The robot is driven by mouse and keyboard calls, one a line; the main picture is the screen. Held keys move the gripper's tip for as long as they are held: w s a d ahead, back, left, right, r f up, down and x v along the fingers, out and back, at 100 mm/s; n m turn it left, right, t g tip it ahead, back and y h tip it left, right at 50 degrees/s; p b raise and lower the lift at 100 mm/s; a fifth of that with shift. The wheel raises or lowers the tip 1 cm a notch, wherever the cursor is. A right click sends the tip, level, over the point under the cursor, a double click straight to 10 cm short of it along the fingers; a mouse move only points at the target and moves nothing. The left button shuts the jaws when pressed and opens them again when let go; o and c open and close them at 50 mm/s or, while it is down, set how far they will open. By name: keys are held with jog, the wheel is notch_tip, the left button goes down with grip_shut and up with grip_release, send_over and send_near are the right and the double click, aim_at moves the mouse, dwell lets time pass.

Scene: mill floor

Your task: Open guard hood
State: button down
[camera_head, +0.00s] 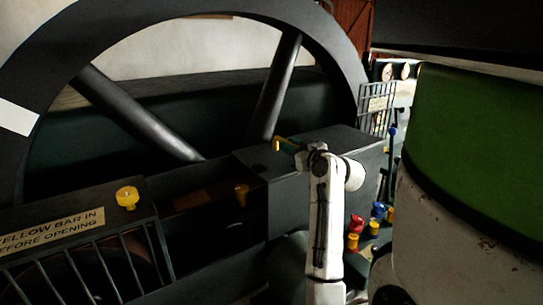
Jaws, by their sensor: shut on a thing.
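A dark guard hood (95,207) with a barred front stands at the lower left. A sign on it reads in part "YELLOW BAR IN" and "BEFORE OPENING", and a yellow knob (127,197) sits on its top. My white arm rises right of centre. My gripper (296,146) is at its upper end, small and partly hidden by my wrist. It is shut on a short yellow bar (284,142) above the dark housing (318,172). The fingertips and the bar's far end are hard to make out.
A large dark flywheel (145,108) with thick spokes fills the back left. A yellow peg (242,192) stands in the dark recess between hood and housing. A barred panel (377,106) and gauges (387,71) are behind right. Coloured knobs (377,212) and a green-topped body (475,150) crowd the right.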

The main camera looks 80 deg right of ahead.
jog(key=shift+s+d, duration=0.85)
jog(key=shift+s, duration=0.1)
jog(key=c, duration=1.1)
grip_release()
jog(key=shift+o, duration=0.2)
jog(key=b+v, duration=0.2)
jog(key=v, duration=0.9)
jog(key=shift+b, duration=0.4)
jog(key=shift+w, duration=0.1)
